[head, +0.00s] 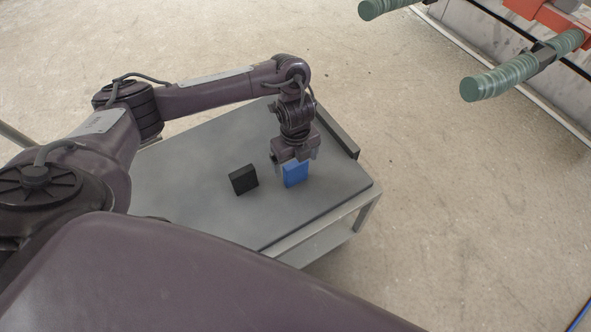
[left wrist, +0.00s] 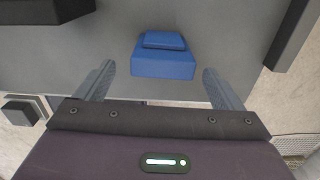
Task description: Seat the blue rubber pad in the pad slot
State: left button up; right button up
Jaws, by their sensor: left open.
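The blue rubber pad (head: 295,176) stands on the grey cart top, near its right end. My left gripper (head: 295,158) is directly above it, pointing down, with its jaws open. In the left wrist view, the pad (left wrist: 163,58) shows as a stepped blue block between and slightly beyond the two spread fingers (left wrist: 159,72). There is a gap on both sides, so the pad is not clamped. I cannot make out the pad slot in either view. My right gripper is not in view.
A black block (head: 243,180) stands on the cart top (head: 190,190), left of the pad. A dark raised bar (head: 338,133) runs along the cart's far right edge. Green ribbed cylinders (head: 520,66) on an orange frame (head: 560,22) are at the upper right. The floor between is clear.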

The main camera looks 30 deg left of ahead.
aim_at(295, 172)
pick_arm(q)
jog(key=f, duration=0.1)
jog(key=f+b, duration=0.1)
jog(key=f, duration=0.3)
jog(key=shift+w+a+b, duration=0.15)
jog(key=shift+w+b, duration=0.15)
jog(key=shift+b, duration=0.05)
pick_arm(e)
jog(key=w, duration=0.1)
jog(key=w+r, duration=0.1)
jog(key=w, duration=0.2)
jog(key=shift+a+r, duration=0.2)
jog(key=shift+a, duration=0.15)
pick_arm(q)
jog(key=c, duration=1.1)
jog(key=shift+r, duration=0.1)
